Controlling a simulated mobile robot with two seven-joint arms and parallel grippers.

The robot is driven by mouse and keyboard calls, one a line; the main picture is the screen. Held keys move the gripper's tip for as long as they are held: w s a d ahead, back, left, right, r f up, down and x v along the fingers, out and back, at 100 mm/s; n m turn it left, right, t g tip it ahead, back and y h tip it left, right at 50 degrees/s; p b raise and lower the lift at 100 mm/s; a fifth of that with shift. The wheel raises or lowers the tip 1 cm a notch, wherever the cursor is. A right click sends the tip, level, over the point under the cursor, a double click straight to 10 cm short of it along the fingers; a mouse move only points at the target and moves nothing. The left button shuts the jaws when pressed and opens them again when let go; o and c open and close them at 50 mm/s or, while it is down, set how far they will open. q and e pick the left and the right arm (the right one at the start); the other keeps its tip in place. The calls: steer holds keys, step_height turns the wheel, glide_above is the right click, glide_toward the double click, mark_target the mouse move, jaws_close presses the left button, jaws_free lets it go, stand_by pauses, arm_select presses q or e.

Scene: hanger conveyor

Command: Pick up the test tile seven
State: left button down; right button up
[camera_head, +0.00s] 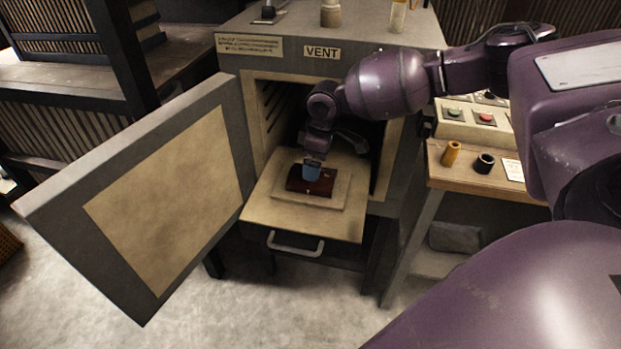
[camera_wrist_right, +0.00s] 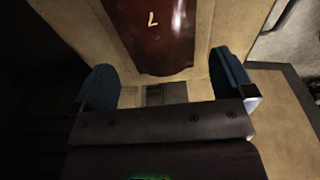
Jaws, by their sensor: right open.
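The test tile seven is a dark red, glossy tile (camera_head: 322,187) lying flat on a pale slab on the pulled-out kiln shelf. In the right wrist view the tile (camera_wrist_right: 158,38) shows a pale "7" and lies at the top centre. My right gripper (camera_head: 312,172) reaches in from the right and points down over the tile. Its blue fingers stand wide apart in the right wrist view (camera_wrist_right: 163,68), one on each side of the tile's near end, with nothing between them gripped. My left gripper is out of view.
The kiln door (camera_head: 165,195) stands open at the left. The pale shelf (camera_head: 270,222) has a metal handle (camera_head: 296,244) at its front. A side bench (camera_head: 505,188) at the right holds a yellow cone and a black ring. The dark kiln chamber is behind the gripper.

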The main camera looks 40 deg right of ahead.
steer(key=f, duration=0.2)
steer(key=f+b, duration=0.1)
steer(key=f, duration=0.1)
steer(key=w+f, duration=0.1)
steer(key=f, duration=0.1)
steer(key=shift+a, duration=0.25)
steer(key=shift+s+r, duration=0.1)
steer(key=c, duration=0.7)
steer(key=shift+r, duration=0.1)
